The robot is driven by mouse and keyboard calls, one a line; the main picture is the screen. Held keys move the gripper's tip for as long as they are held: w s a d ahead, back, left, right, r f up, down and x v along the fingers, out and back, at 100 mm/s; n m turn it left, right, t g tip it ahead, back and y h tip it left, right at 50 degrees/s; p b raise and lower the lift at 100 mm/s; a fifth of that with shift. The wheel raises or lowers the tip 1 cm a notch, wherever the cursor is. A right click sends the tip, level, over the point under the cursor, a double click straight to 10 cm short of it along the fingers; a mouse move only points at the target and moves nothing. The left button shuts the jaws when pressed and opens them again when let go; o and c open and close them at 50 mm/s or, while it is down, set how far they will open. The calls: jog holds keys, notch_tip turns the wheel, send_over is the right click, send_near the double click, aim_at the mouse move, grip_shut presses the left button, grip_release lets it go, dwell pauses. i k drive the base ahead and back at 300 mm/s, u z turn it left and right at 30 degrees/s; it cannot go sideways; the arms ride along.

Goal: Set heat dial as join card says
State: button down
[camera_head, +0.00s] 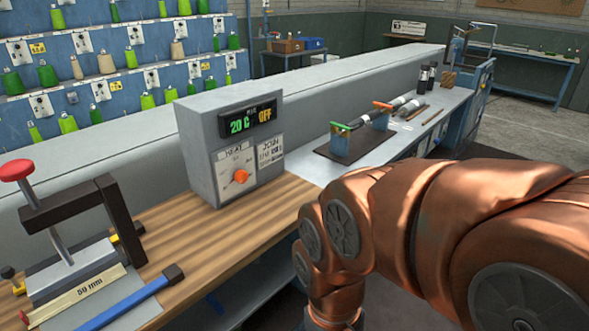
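A grey heater box (222,150) stands on the wooden bench top. Its black display (251,118) reads "20 C" in green and "OFF" in orange. Below the display, an orange heat dial (240,176) sits on a white scale plate (236,168); the scale marks are too small to read. The join card (270,152) is on the box front, right of the dial; its heading reads "JOIN" and the smaller lines are unclear. My copper-coloured arm fills the lower right and bends down in front of the bench. My gripper is out of view.
A press with a red knob (16,170), a "50 mm" strip (80,297) and a blue-handled tool (135,297) occupy the bench's left end. A dark mat (335,158) with blue clamp blocks (345,140) lies right of the box. Wood before the box is clear.

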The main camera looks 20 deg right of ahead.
aim_at(241, 175)
jog(key=z, duration=0.15)
jog(key=k, duration=0.6)
jog(key=u, duration=0.95)
jog(key=i, duration=1.05)
jog(key=z, duration=0.05)
